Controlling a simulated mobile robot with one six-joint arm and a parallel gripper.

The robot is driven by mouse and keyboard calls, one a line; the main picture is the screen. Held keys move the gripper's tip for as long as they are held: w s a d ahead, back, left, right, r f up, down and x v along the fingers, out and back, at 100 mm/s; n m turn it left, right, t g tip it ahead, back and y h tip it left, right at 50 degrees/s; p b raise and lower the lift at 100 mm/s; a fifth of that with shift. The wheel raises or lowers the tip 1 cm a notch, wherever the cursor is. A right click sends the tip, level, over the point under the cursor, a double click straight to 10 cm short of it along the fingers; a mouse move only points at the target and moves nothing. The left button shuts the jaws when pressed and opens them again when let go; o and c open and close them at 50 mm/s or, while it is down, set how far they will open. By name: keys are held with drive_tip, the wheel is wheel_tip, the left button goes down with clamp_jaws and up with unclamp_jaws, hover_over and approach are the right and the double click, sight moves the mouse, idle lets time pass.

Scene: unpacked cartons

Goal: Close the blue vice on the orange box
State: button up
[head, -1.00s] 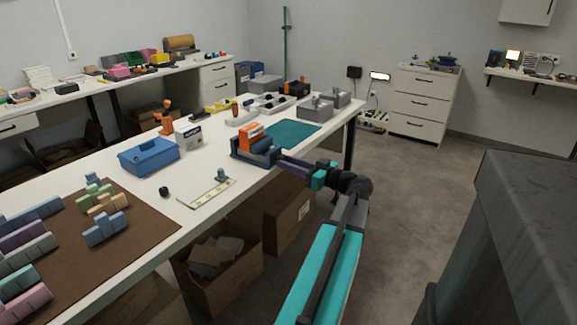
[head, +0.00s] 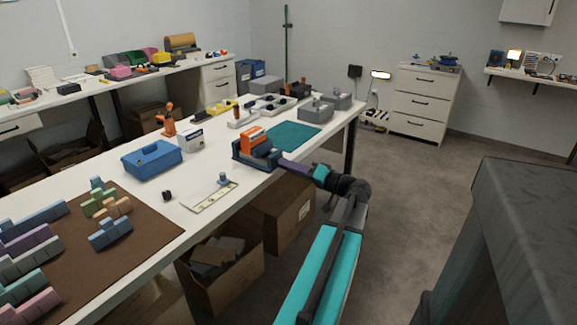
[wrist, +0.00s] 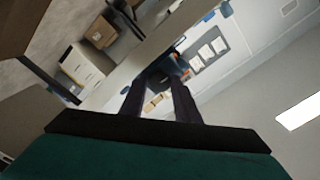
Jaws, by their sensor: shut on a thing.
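The blue vice (head: 243,160) stands near the front edge of the white workbench in the head view. The orange box (head: 249,137) sits upright between its jaws, with its lower part hidden by the vice. My gripper (head: 283,163) reaches in from the right, low against the right end of the vice. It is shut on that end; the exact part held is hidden. In the wrist view my two dark fingers (wrist: 160,88) point at a dark blue shape, too small to read clearly. I cannot tell whether both jaws touch the box.
A teal mat (head: 293,136) lies behind the vice. Open cartons (head: 225,275) stand under the bench.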

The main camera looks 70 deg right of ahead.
drive_tip(key=shift+r+m+p, duration=0.15)
drive_tip(key=shift+m+p, duration=6.45)
drive_tip(key=shift+m, duration=1.05)
drive_tip(key=shift+r+m+p, duration=0.1)
drive_tip(key=shift+m+p, duration=6.45)
drive_tip(key=shift+m, duration=1.1)
drive_tip(key=o, duration=1)
drive_tip(key=shift+w, duration=0.1)
drive_tip(key=shift+o, duration=0.2)
drive_tip(key=shift+d, duration=0.1)
